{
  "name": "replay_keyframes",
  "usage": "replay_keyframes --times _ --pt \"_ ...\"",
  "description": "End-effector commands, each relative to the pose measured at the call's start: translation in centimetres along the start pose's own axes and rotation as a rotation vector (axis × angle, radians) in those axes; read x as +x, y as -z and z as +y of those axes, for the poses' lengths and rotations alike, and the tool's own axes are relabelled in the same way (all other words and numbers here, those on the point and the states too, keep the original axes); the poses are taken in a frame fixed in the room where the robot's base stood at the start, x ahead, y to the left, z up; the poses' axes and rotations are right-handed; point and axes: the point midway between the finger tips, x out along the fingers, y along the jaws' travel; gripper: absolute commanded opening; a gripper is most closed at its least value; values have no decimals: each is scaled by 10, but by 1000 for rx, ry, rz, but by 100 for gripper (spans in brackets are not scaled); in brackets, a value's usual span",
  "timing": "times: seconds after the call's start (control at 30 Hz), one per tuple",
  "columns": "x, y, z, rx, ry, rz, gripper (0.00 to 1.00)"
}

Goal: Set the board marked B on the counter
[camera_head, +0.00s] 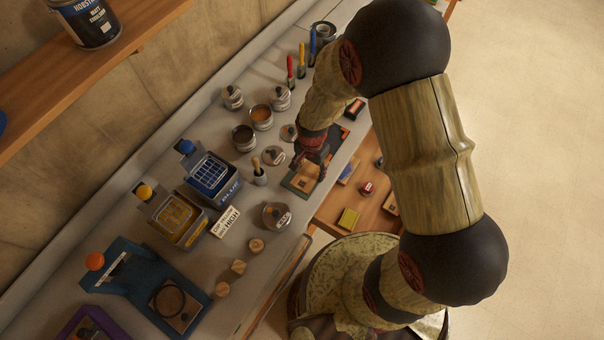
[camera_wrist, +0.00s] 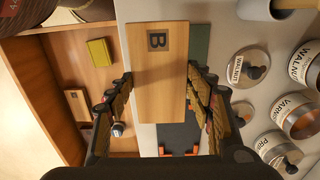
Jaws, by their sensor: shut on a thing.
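The board marked B (camera_wrist: 157,70) is a flat pale-wood piece with a dark square bearing the letter. My gripper (camera_wrist: 160,82) is shut on it, with a finger along each long side. In the head view my gripper (camera_head: 309,158) is over the counter (camera_head: 205,268) near its front edge, and the board (camera_head: 303,182) shows small below it, partly hidden. A green and dark mat (camera_wrist: 201,42) lies under and beside the board. I cannot tell whether the board touches the counter or mat.
Cans and lids, including a walnut lid (camera_wrist: 246,67), stand close on the mat's wall side. A blue tray (camera_head: 212,178) and yellow tray (camera_head: 177,218) are further along. Below the front edge, an open wooden compartment (camera_head: 330,208) holds a yellow block (camera_head: 348,218) and other small items.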

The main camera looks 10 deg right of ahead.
Motion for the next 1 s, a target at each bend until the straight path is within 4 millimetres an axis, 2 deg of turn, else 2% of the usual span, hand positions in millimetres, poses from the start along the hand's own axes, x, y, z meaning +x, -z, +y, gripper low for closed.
replay_keyframes --times 0.1,0.2,0.43,0.63,1.0 --pt "18 -2 -15 -2 0 0 25" --pt "25 -2 -22 -1 1 0 25" --pt "36 -3 -30 -2 1 1 25" --pt "63 -3 -29 -1 -1 0 25" --pt "68 -2 -30 -1 2 2 25"
